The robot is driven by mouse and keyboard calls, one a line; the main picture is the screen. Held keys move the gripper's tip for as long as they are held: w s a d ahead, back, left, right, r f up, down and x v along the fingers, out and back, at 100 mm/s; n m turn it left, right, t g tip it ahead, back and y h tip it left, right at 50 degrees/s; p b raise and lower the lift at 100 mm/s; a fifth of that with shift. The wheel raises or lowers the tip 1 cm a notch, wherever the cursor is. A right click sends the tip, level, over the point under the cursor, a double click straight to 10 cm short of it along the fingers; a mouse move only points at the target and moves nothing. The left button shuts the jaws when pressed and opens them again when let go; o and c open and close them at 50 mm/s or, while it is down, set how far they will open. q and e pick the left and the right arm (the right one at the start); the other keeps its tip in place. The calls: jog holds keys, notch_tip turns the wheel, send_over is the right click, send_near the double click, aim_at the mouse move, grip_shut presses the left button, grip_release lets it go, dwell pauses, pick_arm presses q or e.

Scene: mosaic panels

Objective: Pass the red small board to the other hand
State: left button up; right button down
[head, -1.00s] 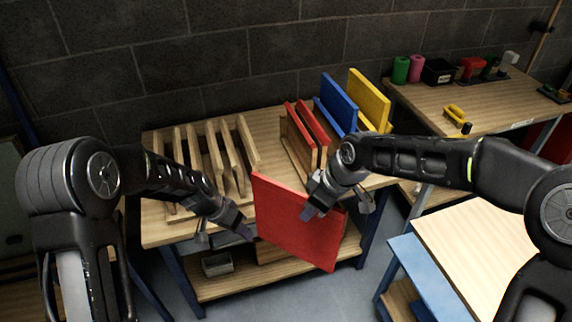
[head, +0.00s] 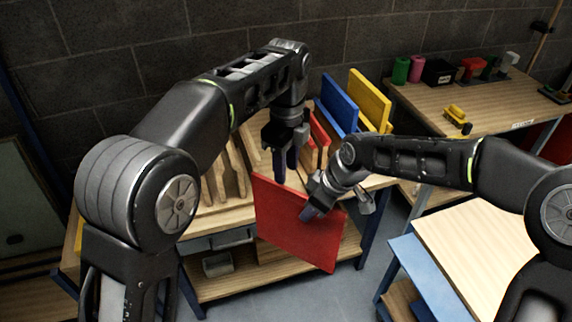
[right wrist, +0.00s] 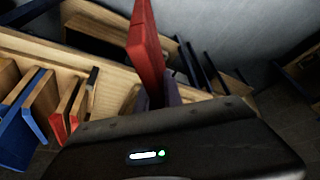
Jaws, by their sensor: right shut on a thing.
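The red small board (head: 295,235) hangs tilted in front of the table in the head view. My right gripper (head: 309,212) is shut on its right part; the right wrist view shows the board (right wrist: 146,50) edge-on between the fingers (right wrist: 157,97). My left gripper (head: 286,166) points down by the board's upper edge, left of my right gripper. Its two fingers show a gap and look open. I cannot tell whether they touch the board.
A wooden slotted rack (head: 222,172) is partly hidden behind my left arm. More red boards (head: 318,140), a blue board (head: 338,103) and a yellow board (head: 369,98) stand behind. A side table (head: 425,95) stands at the right.

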aim_at(286, 195)
pick_arm(q)
jog(key=shift+f, duration=0.1)
jog(key=shift+f, duration=5.95)
jog(key=shift+c, duration=0.4)
grip_shut()
pick_arm(e)
jog(key=c, duration=1.4)
grip_release()
